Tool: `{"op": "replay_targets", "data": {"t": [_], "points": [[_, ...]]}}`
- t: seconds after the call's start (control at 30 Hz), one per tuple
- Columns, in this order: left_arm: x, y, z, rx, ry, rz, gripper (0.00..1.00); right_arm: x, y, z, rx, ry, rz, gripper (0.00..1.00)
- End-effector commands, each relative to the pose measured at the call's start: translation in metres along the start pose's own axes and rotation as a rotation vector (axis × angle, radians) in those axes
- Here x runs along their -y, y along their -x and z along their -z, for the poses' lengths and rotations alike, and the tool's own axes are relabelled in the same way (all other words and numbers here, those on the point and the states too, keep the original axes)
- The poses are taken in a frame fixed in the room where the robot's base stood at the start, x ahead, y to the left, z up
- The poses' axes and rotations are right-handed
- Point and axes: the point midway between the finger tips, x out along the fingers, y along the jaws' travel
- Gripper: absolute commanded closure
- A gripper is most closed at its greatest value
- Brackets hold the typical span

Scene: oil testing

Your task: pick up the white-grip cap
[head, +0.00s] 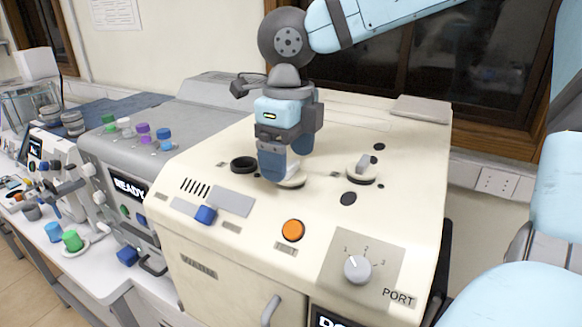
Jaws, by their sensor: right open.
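My right gripper (284,174) points down over the top of the cream machine (225,150), jaws open. A pale round cap (294,183) sits at its fingertips; the fingers hide most of it, including any grip on it. I cannot tell whether the fingers touch it. A second cap (361,178) with a light upright grip sits on a dark-rimmed port to the right, clear of the gripper. My left gripper is not in view.
A black ring (244,164) lies left of the gripper. An orange button (293,230), a blue knob (205,214) and a numbered dial (357,268) are nearer the front. A grey machine (140,165) with coloured caps stands at left. A window is behind.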

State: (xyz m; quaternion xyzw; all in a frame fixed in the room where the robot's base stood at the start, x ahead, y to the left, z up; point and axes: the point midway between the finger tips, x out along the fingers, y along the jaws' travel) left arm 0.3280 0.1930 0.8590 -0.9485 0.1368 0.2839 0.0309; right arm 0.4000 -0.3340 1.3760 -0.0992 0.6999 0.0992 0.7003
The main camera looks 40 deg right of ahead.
Motion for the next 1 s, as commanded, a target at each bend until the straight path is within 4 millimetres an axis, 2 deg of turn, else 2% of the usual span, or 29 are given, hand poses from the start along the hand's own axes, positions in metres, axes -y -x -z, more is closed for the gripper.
{"op": "replay_targets", "data": {"t": [0.13, 0.37, 0.4, 0.6, 0.63, 1.0], "points": [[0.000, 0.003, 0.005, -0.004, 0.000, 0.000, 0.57, 0.000, -0.016, 0.000, -0.002, 0.002, 0.000, 0.17], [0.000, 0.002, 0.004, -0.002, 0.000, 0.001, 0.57, 0.000, -0.019, 0.000, 0.002, 0.001, 0.000, 0.17], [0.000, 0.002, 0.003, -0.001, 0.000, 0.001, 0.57, 0.000, -0.019, 0.000, 0.001, 0.001, 0.000, 0.19], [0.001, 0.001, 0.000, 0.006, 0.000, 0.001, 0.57, 0.000, -0.018, 0.000, 0.001, 0.001, 0.000, 0.65], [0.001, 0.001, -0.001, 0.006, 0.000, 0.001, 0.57, 0.000, -0.018, 0.000, 0.001, 0.001, 0.000, 0.68], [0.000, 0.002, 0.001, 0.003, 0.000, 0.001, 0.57, 0.000, -0.018, 0.000, 0.001, 0.001, 0.000, 0.69]]}}
